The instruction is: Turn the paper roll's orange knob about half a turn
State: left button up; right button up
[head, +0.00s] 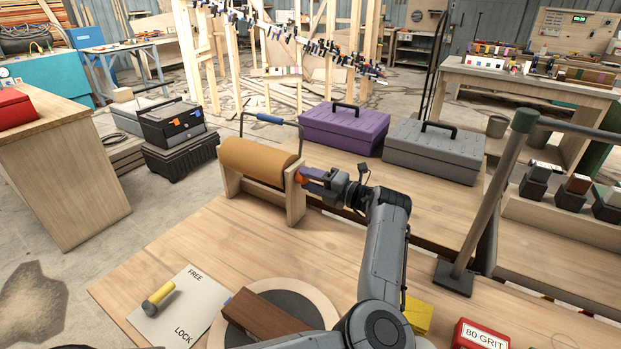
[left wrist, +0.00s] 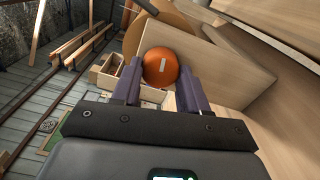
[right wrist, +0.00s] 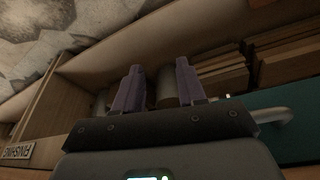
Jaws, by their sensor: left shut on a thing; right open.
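The paper roll (head: 256,160) is a brown cylinder lying in a wooden stand (head: 294,199) on the bench. Its orange knob (head: 300,176) is at the right end of the stand, mostly covered by my left gripper (head: 311,181) in the head view. In the left wrist view the round knob (left wrist: 160,68) sits between the purple fingers and has a small pale mark on its face. My left gripper is shut on the knob. My right gripper (right wrist: 157,75) shows only in the right wrist view, open, away from the roll, beside wooden shelving.
A purple toolbox (head: 345,130) and a grey toolbox (head: 433,150) stand behind the stand to the right. A FREE/LOCK plate (head: 190,300) with a yellow-handled lever and a brown wooden block (head: 270,318) are in front. A grey metal post (head: 490,200) rises at right.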

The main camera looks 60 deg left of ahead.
pick_arm(q)
jog(key=shift+w+r+m+p, duration=0.1)
jog(key=shift+m+p, duration=2.6)
jog(key=shift+m, duration=7.7)
jog(key=o, duration=1.1)
jog(key=shift+c, duration=0.2)
